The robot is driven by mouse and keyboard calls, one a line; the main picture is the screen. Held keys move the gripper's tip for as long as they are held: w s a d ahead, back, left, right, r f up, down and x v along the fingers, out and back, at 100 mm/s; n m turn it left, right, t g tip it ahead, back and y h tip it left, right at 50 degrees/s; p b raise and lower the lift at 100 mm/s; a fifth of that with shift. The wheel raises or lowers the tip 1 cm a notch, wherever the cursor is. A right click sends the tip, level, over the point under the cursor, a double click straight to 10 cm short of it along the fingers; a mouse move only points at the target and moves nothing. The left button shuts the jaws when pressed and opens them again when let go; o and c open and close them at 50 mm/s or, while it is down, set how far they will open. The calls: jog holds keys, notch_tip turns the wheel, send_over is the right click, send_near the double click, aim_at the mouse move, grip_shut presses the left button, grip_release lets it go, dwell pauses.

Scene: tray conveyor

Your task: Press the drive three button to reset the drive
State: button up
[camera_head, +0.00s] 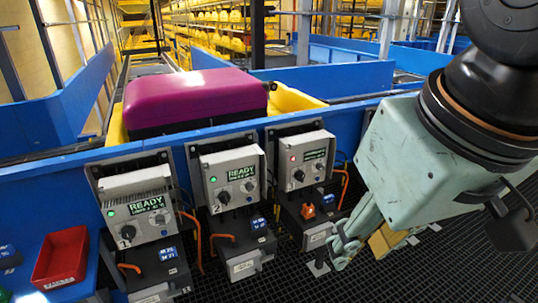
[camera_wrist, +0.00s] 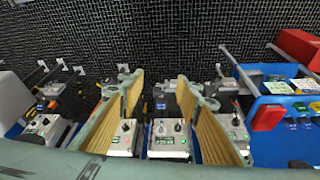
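The drive three unit (camera_head: 303,158) is the rightmost of the three control boxes in the head view. It has a red lamp (camera_head: 292,158), a dark display and a knob (camera_head: 299,175). Below it, an orange block (camera_head: 308,211) and blue labelled pieces (camera_head: 328,199) sit on a dark lower box. My gripper (camera_head: 362,244) is right of and below the drive three panel. Its fingers (camera_wrist: 165,88) stand apart with nothing between them, over the middle of the row.
Drive two (camera_head: 229,178) and drive one (camera_head: 137,206) show green lamps and READY displays. A purple case (camera_head: 194,100) lies in a yellow tray (camera_head: 291,99) behind the blue rail (camera_head: 48,177). A red bin (camera_head: 61,258) is at left. Orange cables hang between boxes; dark grating is below.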

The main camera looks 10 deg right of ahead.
jog(key=shift+c, duration=0.3)
grip_shut()
dwell(1.3)
